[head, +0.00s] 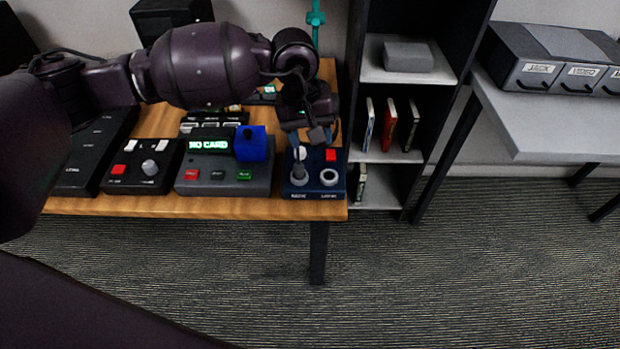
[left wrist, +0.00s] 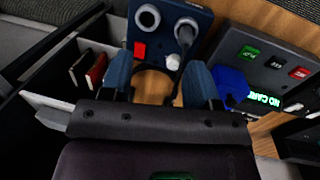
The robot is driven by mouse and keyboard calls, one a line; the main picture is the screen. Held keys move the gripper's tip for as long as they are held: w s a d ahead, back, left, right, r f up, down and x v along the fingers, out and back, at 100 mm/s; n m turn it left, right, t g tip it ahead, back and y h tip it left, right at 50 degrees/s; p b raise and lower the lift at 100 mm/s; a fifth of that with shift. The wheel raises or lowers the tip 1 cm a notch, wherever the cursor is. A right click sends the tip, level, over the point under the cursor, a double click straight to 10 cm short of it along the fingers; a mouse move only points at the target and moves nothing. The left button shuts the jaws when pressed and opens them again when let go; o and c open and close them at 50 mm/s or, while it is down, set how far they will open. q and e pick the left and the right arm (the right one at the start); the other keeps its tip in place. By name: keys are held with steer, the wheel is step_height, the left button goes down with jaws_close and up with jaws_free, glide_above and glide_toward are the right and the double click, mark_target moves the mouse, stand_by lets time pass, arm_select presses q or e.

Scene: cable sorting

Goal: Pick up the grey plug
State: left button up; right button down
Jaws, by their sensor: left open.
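The grey plug (head: 299,174) stands upright in the left socket of a dark blue box (head: 316,188) at the table's right front corner. In the left wrist view the plug (left wrist: 185,36) shows at the top, in the right-hand socket, with a dark cable curving from it. My left gripper (head: 314,138) is above the back part of the box, behind the plug. In the left wrist view its two blue fingers (left wrist: 160,78) are spread apart with nothing held between them. The plug is beyond the fingertips, not between them. My right gripper is not in view.
The box also has an empty socket (head: 329,177), a red button (head: 331,155) and a white knob (head: 300,153). Left of it are a grey card reader (head: 222,181) with a blue block (head: 251,144), and a dark control box (head: 139,178). A shelf (head: 408,72) stands right of the table.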

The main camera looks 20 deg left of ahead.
arm_select(q)
steer(key=a+m+y, duration=0.2)
steer(key=a, duration=0.1)
steer(key=m, duration=0.1)
glide_above(299, 165)
steer(key=f, duration=0.5)
steer(key=shift+s+d+f+b, duration=0.1)
steer(key=shift+s+f+b, duration=0.1)
steer(key=shift+s+b, duration=0.15)
steer(key=shift+w+f, duration=0.1)
steer(key=shift+f, duration=0.55)
steer(key=f, duration=0.3)
steer(key=shift+w+f, duration=0.2)
steer(key=shift+w, duration=0.1)
steer(key=shift+f+b, duration=0.3)
steer(key=shift+f, duration=0.25)
steer(key=shift+r, duration=0.1)
